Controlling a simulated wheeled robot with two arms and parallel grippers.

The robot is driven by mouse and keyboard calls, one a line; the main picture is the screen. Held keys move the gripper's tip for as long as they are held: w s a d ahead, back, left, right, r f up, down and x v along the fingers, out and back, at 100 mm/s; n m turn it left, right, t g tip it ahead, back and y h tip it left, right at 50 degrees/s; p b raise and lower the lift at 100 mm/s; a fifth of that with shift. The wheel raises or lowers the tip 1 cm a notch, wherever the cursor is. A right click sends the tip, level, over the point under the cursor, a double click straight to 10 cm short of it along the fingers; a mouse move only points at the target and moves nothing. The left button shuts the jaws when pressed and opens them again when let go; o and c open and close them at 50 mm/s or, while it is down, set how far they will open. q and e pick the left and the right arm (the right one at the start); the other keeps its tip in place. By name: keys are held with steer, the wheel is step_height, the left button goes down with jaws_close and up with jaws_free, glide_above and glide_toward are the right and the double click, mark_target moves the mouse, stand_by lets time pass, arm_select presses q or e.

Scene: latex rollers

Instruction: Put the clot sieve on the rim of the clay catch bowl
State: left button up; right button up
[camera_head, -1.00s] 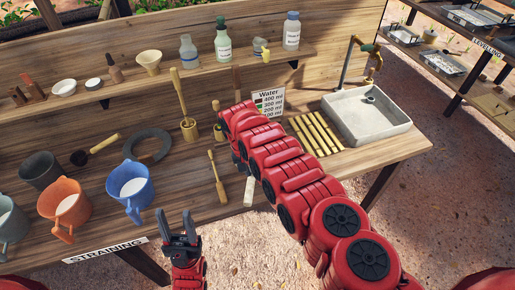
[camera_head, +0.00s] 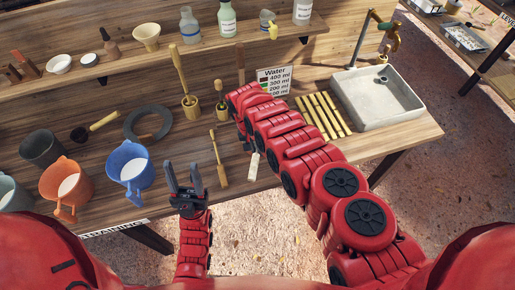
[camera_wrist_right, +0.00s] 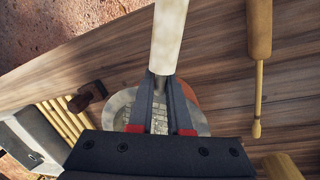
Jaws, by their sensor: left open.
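The clot sieve (camera_wrist_right: 123,108) shows in the right wrist view as a grey ring with mesh and a pale handle. In the head view only the pale handle (camera_head: 255,166) shows, below my right forearm. My right gripper (camera_wrist_right: 161,80) is shut on the sieve where the handle meets the ring. A strip of orange-brown clay, apparently the catch bowl (camera_wrist_right: 187,93), shows behind the sieve. Most of it is hidden, and I cannot tell whether sieve and bowl touch. In the head view my right arm hides both. My left gripper (camera_head: 184,178) is open and empty at the table's front edge.
Blue (camera_head: 130,168) and orange (camera_head: 67,186) jugs stand at the left. A wooden brush (camera_head: 219,162) lies between my grippers. A dark ring (camera_head: 148,123) lies behind. Slats (camera_head: 323,115) and a grey basin (camera_head: 380,98) are at the right.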

steer(key=shift+o, duration=2.2)
steer(key=shift+w+f, duration=0.1)
steer(key=shift+w, duration=0.1)
steer(key=shift+s, duration=0.1)
steer(key=shift+r, duration=0.2)
